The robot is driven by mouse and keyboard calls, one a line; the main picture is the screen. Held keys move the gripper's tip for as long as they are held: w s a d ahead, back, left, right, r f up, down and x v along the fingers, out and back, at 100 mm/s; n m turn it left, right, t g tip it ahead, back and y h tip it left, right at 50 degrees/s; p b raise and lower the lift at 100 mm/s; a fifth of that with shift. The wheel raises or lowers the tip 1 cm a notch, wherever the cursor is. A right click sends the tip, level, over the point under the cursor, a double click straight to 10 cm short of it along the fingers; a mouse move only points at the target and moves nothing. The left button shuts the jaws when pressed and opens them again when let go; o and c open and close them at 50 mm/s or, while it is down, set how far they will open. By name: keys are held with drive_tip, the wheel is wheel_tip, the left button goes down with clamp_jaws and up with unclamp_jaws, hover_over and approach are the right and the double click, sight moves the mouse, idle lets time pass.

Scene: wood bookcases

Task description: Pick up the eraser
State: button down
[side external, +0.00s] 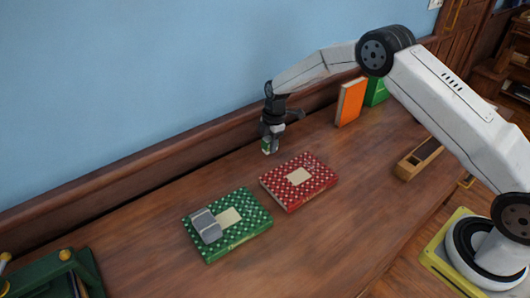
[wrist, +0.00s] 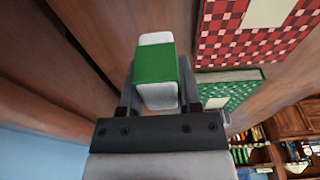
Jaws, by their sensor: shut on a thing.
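The eraser is a white block with a green sleeve (wrist: 156,78), held between the fingers of my gripper (wrist: 158,100) in the wrist view. In the side view my gripper (side external: 269,140) points down behind the red book, near the back of the wooden surface, and the eraser (side external: 267,146) shows small at its tip. My gripper is shut on the eraser. I cannot tell for sure whether the eraser touches the surface or hangs just above it.
A red dotted book (side external: 318,189) and a green dotted book (side external: 247,238) lie flat; a grey block (side external: 206,225) rests on the green one. Orange (side external: 350,102) and green (side external: 376,91) books stand at the back. A wooden box (side external: 419,158) is at right. The front surface is clear.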

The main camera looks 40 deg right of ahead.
drive_tip(key=s+r, duration=0.6)
drive_tip(key=s, duration=0.5)
drive_tip(key=shift+s+d+r, duration=0.15)
drive_tip(key=shift+d+r, duration=0.05)
drive_tip(key=shift+r, duration=0.1)
drive_tip(key=c, duration=0.9)
unclamp_jaws()
drive_tip(key=shift+c, duration=0.2)
clamp_jaws()
drive_tip(key=s+a+f, duration=0.1)
drive_tip(key=s+a, duration=0.1)
drive_tip(key=a, duration=0.6)
drive_tip(key=s+a+f, duration=0.1)
drive_tip(key=s+a, duration=0.2)
drive_tip(key=a, duration=0.6)
drive_tip(key=shift+s, duration=0.15)
